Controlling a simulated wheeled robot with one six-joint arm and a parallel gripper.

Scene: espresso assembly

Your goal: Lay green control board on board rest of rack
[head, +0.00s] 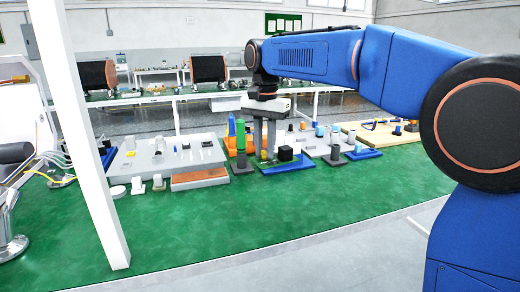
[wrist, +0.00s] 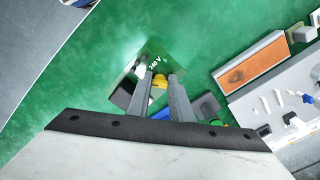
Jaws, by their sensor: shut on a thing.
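The green control board (wrist: 148,57), with white "240 V" lettering, shows at the fingertips in the wrist view. My gripper (wrist: 158,79) is shut, with a yellow part (wrist: 158,83) of the board between its two grey fingers. In the head view my gripper (head: 264,154) points down over a blue base (head: 290,166) that carries a black block (head: 285,153). The board is small there, partly lost behind the fingers. I cannot tell whether it touches anything below. The board rest of the rack cannot be made out clearly.
A grey tray of parts (head: 165,156) and a brown-topped block (head: 200,178) lie left; a wooden board (head: 375,135) lies right. The green table front (head: 230,220) is clear.

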